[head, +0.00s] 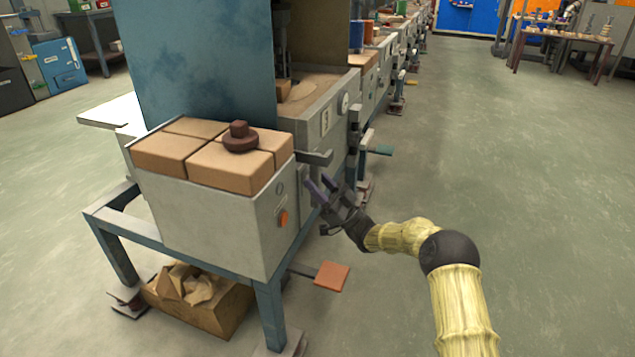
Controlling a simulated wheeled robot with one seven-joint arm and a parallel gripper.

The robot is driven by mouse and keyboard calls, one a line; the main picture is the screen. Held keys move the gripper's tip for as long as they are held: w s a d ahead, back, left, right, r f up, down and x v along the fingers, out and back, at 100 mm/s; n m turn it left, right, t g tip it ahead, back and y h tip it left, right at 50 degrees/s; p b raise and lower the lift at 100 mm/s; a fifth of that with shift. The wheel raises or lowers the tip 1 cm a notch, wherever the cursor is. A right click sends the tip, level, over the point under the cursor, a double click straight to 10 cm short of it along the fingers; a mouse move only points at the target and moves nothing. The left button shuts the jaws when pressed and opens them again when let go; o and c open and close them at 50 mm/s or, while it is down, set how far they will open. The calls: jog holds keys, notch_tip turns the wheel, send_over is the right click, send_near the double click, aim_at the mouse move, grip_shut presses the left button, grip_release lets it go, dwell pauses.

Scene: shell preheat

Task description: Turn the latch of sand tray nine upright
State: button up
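My gripper (318,182) is at the right side of the nearest workstation, close to its side wall. Its two dark purple fingers stand apart, and I see nothing between them. A grey bar (316,158) sticks out of the station just above the fingertips; I cannot tell whether it is the latch. A light grey box (200,215) holds tan blocks with a brown knobbed piece (240,137) on top. Behind it is a grey tray (325,148) with a small number plate (325,121), too small to read surely. The latch is not clearly visible.
A tall blue panel (205,65) rises behind the blocks. An orange pedal (332,275) sticks out low beside the front leg. The floor (510,180) to the right is clear.

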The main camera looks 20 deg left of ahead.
jog(key=p+v, duration=0.5)
jog(key=v, duration=1.2)
jog(key=shift+d, duration=0.2)
jog(key=shift+w+f, duration=0.1)
jog(key=shift+f, duration=0.05)
